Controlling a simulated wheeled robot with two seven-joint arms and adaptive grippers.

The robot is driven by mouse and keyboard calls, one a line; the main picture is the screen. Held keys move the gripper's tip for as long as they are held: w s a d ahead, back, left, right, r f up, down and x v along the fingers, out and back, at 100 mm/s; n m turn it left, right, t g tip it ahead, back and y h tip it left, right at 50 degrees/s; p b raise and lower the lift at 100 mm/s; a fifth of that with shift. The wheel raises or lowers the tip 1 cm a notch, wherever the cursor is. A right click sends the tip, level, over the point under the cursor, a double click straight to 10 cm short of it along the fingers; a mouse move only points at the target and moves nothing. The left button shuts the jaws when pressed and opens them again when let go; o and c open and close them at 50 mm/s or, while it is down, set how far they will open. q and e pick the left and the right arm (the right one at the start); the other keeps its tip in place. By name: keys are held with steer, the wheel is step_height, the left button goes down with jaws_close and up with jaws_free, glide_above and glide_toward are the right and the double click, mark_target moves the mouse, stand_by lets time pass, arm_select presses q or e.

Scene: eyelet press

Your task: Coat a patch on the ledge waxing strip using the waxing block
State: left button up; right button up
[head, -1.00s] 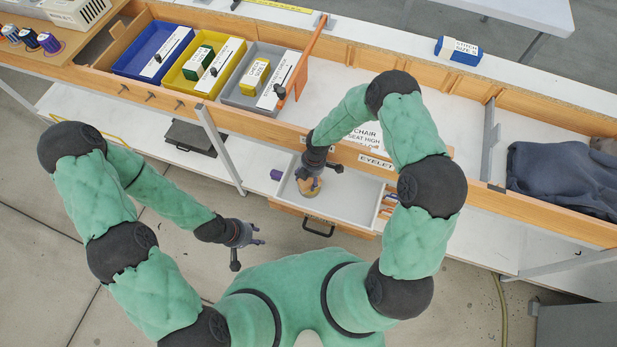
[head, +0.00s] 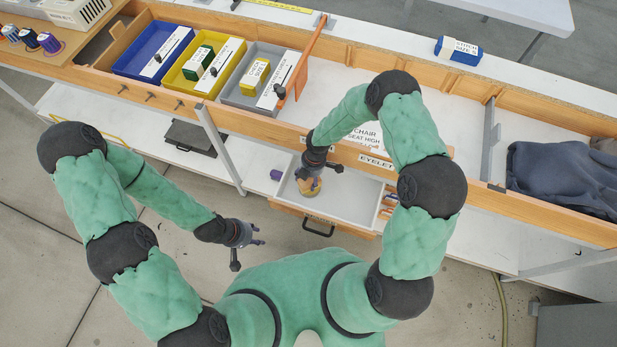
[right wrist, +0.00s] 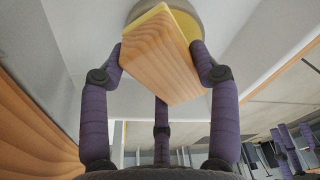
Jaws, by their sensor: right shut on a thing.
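My right gripper (head: 311,177) is shut on the waxing block, a wooden block with a yellow edge (right wrist: 160,55) in the right wrist view. It is low inside the open drawer (head: 349,201). The block's far end is at a round tin with yellow inside (right wrist: 206,22); whether they touch cannot be told. In the head view the gripper covers much of the block and tin. My left gripper (head: 258,237) is empty, fingers spread, left of the drawer over the floor. I cannot clearly pick out the ledge waxing strip.
Blue (head: 128,62), yellow (head: 176,74) and grey (head: 238,92) bins stand at the back left, with an orange upright panel (head: 304,58) beside them. A blue box (head: 458,51) is on the back ledge. Dark cloth (head: 560,180) lies at the right. The bench trough around the white label is mostly clear.

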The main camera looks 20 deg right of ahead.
steer(key=shift+r, duration=0.1)
steer(key=shift+r+p, duration=2.75)
steer(key=shift+r, duration=0.65)
steer(key=shift+f, duration=0.1)
